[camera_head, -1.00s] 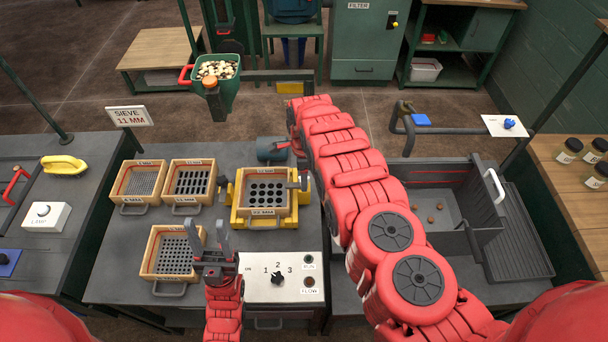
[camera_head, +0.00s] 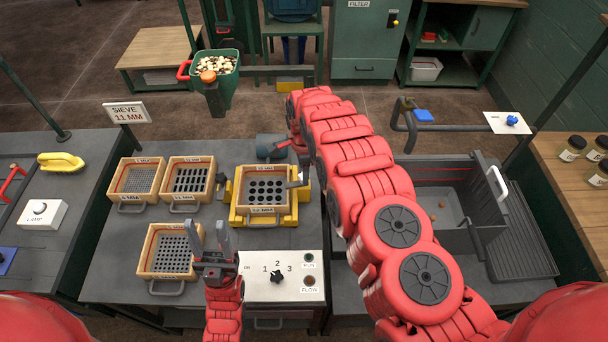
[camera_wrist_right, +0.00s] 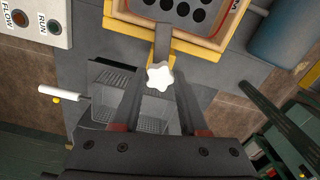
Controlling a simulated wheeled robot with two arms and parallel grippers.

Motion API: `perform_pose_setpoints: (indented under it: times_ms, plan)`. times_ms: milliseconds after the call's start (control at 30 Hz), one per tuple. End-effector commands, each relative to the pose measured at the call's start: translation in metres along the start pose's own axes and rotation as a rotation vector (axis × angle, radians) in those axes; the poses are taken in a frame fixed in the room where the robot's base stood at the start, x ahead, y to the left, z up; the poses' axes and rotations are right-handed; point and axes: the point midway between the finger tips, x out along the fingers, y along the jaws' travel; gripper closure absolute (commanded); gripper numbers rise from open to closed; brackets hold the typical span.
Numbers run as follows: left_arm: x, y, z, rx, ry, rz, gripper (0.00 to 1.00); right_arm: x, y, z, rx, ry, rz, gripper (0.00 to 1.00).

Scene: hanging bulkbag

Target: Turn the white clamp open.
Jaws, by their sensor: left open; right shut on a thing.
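The white clamp (camera_wrist_right: 159,77) is a star-shaped knob on a grey bar, beside the yellow sieve holder (camera_wrist_right: 185,50) in the right wrist view. My right gripper (camera_wrist_right: 160,73) has a finger on each side of the knob and is shut on it. A wooden sieve (camera_head: 263,215) with large round holes sits in the holder. My left gripper (camera_head: 211,240) is open and empty, fingers pointing up, left of the switch panel.
Several loose sieves (camera_head: 144,162) stand left of the holder. A panel with a dial (camera_head: 277,277) lies in front. A grey cylinder (camera_head: 270,147) is behind the holder. A grey bin (camera_head: 440,172) with brown bits stands right of my right arm. A sign (camera_head: 128,113) reads "SIEVE 11 MM".

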Motion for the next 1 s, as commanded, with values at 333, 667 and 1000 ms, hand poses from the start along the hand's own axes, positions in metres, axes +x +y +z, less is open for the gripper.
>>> perform_pose_setpoints:
  times_ms: [333, 667, 1000]
  plan:
    - [-0.045, 0.002, 0.007, 0.0, 0.0, 0.0, 0.5, 0.005, -0.001, -0.001, -0.322, 0.001, -0.003, 1.0]
    - [-0.082, 0.004, 0.014, 0.0, 0.0, 0.0, 0.5, 0.005, -0.001, -0.001, -0.635, 0.002, -0.003, 1.0]
    - [-0.098, 0.005, 0.016, 0.0, 0.0, 0.0, 0.5, 0.0, -0.002, -0.001, -0.956, 0.003, -0.004, 1.0]
